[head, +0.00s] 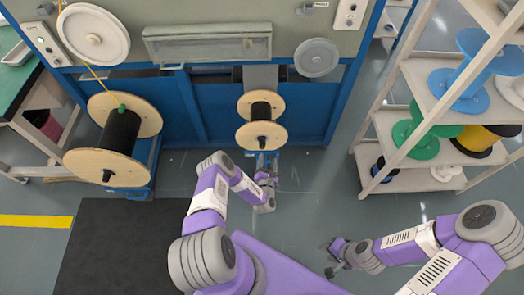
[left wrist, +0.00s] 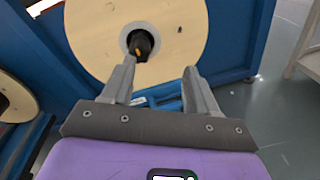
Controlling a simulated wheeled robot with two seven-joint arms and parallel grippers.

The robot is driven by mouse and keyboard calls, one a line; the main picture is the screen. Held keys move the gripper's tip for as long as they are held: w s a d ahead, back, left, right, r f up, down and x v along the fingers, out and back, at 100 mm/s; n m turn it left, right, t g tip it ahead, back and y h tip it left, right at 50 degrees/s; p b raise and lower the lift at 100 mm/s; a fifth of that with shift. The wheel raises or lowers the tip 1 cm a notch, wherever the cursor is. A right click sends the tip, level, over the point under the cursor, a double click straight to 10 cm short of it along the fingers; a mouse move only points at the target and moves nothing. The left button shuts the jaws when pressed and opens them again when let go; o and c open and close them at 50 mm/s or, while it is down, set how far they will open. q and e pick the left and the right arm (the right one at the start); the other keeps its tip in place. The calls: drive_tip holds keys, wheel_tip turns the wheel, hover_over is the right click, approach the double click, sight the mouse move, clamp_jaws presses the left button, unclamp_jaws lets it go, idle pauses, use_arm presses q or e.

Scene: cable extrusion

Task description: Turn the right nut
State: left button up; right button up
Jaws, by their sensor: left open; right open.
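The right nut is a dark nut (head: 262,142) on the shaft end at the front face of the smaller wooden spool (head: 248,136). In the left wrist view, the nut (left wrist: 140,43) sits in the hole at the middle of the round wooden flange (left wrist: 95,45). My left gripper (head: 265,163) is open and empty, just below and in front of the spool. In the left wrist view, the gripper's two fingers (left wrist: 158,78) point toward the flange, with the nut beyond them and slightly left of the middle. My right gripper (head: 331,258) is open and empty, low over the floor at the right.
A larger wooden spool (head: 143,115) with black cable stands at the left. The blue machine frame (head: 215,110) runs behind both spools. A shelf rack (head: 400,178) with coloured reels stands at the right. Open floor (head: 325,195) lies between the machine and rack.

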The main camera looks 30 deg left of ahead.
sight(262, 148)
use_arm(q)
drive_tip(key=w+a+n+y+b, duration=0.1)
drive_tip(key=w+a, duration=0.1)
drive_tip(key=a, duration=0.1)
drive_tip(key=w+a+n+y+b, duration=0.1)
drive_tip(key=w+a+n, duration=0.1)
drive_tip(key=w+a, duration=0.1)
drive_tip(key=shift+w+f+b, duration=0.15)
drive_tip(key=shift+w+b, duration=0.05)
drive_tip(key=shift+b, duration=0.2)
drive_tip(key=shift+c, duration=0.2)
drive_tip(key=c, duration=1)
drive_tip(key=shift+m, duration=0.3)
